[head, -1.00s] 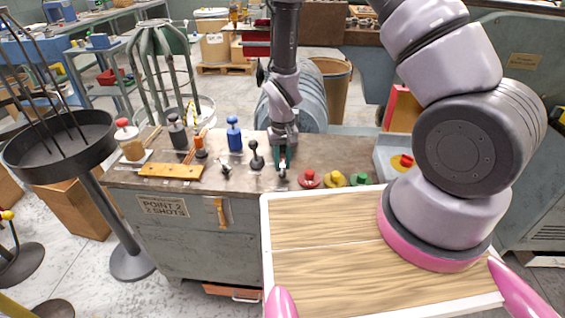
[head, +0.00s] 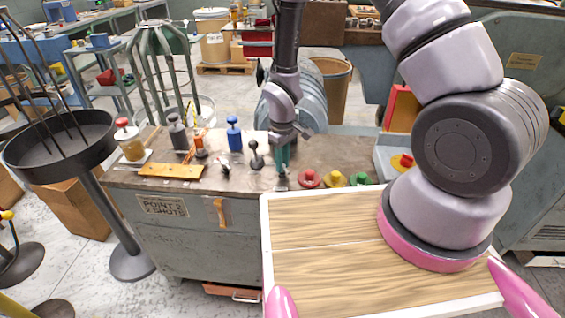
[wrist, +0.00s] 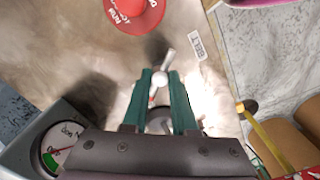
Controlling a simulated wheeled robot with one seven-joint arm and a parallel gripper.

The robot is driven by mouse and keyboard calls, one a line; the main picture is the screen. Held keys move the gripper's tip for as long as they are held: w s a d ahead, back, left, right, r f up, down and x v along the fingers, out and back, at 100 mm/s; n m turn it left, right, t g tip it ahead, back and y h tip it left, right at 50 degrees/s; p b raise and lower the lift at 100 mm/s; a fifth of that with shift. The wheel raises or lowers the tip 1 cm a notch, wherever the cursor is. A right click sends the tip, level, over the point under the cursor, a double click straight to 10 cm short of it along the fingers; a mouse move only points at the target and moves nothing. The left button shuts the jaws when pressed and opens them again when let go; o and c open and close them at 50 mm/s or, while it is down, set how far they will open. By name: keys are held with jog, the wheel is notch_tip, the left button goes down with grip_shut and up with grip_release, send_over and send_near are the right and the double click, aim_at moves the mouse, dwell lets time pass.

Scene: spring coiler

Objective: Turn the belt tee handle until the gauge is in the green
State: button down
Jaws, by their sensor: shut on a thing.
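My gripper (head: 283,163) reaches straight down to the bench top, with its green fingers low over it. In the wrist view the fingers (wrist: 161,92) are shut on the belt tee handle (wrist: 167,60), a pale metal bar with a round end that sticks out between the tips. A small tag reading BELT (wrist: 197,48) lies beside it. The gauge (wrist: 60,138) is at the lower left of the wrist view, partly cut off by the gripper body.
A red button (wrist: 133,10) is close to the fingers. In the head view red, yellow and green buttons (head: 359,179) stand right of my gripper. A black ball-topped lever (head: 256,155) stands just left. A wooden-topped tray (head: 320,235) is in front.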

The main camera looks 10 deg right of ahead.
jog(key=shift+n, duration=1.1)
jog(key=c, duration=0.7)
grip_release()
jog(key=shift+r, duration=0.15)
notch_tip(320, 180, up, 11)
jog(key=shift+f, duration=0.2)
